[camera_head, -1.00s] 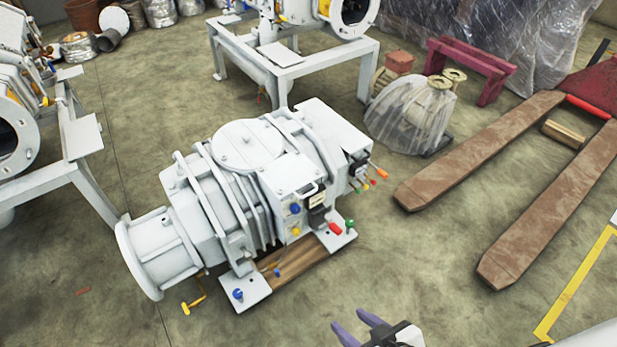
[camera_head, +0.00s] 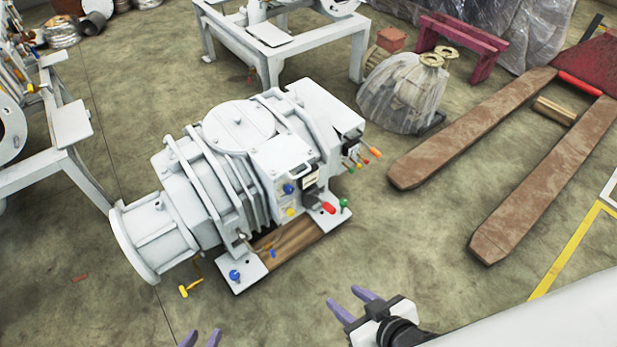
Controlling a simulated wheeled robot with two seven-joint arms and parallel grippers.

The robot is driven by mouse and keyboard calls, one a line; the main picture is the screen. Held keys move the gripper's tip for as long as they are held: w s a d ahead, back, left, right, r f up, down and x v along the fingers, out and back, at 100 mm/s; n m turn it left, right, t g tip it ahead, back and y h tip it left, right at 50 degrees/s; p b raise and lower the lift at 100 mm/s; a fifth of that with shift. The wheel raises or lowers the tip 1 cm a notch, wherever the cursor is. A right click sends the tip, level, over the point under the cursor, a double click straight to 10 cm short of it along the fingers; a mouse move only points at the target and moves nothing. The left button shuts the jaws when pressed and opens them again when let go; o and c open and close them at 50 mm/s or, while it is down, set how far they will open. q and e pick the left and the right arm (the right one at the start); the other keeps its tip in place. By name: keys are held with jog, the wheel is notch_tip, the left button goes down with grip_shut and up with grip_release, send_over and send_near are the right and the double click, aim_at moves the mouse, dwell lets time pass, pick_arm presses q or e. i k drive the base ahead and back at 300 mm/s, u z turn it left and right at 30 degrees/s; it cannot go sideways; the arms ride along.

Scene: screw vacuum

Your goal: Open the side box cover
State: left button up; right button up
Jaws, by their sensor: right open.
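The white screw vacuum pump (camera_head: 215,185) stands in the middle on the floor. A white side box (camera_head: 287,202) is on its near side, with blue and yellow knobs on its front. Its flat cover (camera_head: 280,158) lies closed on top, with a small handle at its right edge. My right gripper (camera_head: 350,298) is open and empty, below and right of the pump, apart from it. My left gripper (camera_head: 201,338) shows only its purple fingertips at the bottom edge. They are apart with nothing between them, and the rest is out of view.
Red and green knobs (camera_head: 344,203) and coloured levers (camera_head: 372,153) stick out at the pump's right. A wooden board (camera_head: 290,238) lies under it. Brown pallet forks (camera_head: 540,185) are at the right, a wrapped object (camera_head: 400,95) behind. The floor in front is free.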

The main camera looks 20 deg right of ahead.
aim_at(283, 153)
jog(key=z, duration=1.85)
jog(key=i, duration=0.8)
jog(key=u, duration=3)
